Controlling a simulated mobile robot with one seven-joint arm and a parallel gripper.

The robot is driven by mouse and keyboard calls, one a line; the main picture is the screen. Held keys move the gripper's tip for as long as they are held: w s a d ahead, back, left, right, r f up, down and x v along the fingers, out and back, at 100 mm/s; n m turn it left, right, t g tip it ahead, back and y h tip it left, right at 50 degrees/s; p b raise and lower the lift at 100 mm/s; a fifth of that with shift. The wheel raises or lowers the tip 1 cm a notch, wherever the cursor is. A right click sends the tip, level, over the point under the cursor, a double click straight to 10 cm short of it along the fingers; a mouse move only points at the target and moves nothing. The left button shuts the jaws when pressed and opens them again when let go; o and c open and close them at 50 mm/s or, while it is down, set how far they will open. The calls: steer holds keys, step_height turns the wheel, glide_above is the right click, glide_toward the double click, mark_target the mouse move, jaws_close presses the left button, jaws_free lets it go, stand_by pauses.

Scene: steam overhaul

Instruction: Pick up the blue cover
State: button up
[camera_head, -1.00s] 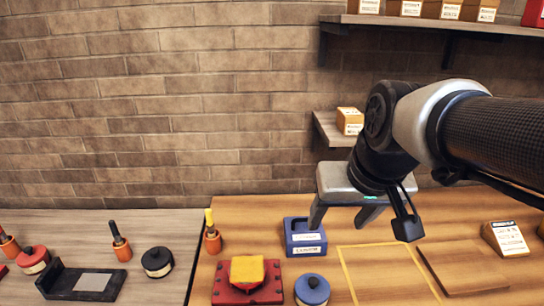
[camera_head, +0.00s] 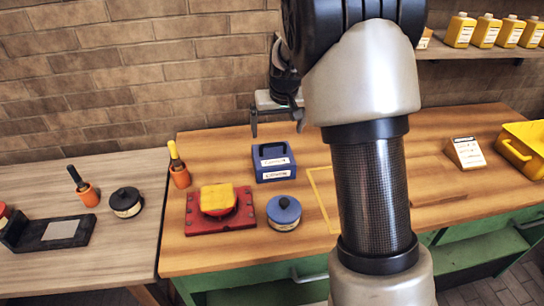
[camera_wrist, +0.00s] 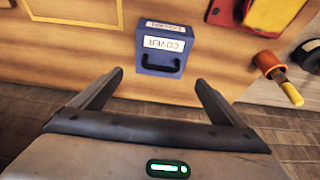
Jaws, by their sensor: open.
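The blue cover (camera_head: 273,167), a block with a handle on top and white labels, stands on the wooden bench behind a blue round tin. In the wrist view the blue cover (camera_wrist: 158,58) is upright in front of the jaws, and its label reads COVER. My gripper (camera_head: 277,123) hangs above and behind the cover in the head view. In the wrist view my gripper (camera_wrist: 158,77) has its fingers spread wide, with nothing between them. The cover is apart from the fingers.
A red fixture with a yellow top (camera_head: 217,200) stands left of the cover, and the blue tin (camera_head: 284,213) in front. An orange holder with a yellow-handled tool (camera_head: 179,168) is at the back left. A yellow outline (camera_head: 322,190) on the bench lies to the right.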

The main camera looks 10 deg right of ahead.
mark_target(274, 146)
steer(key=x, duration=1.1)
steer(key=shift+w+a, duration=0.1)
steer(key=shift+w, duration=0.05)
steer(key=c, duration=1.8)
steer(key=shift+c, duration=0.3)
steer(key=shift+r, duration=0.15)
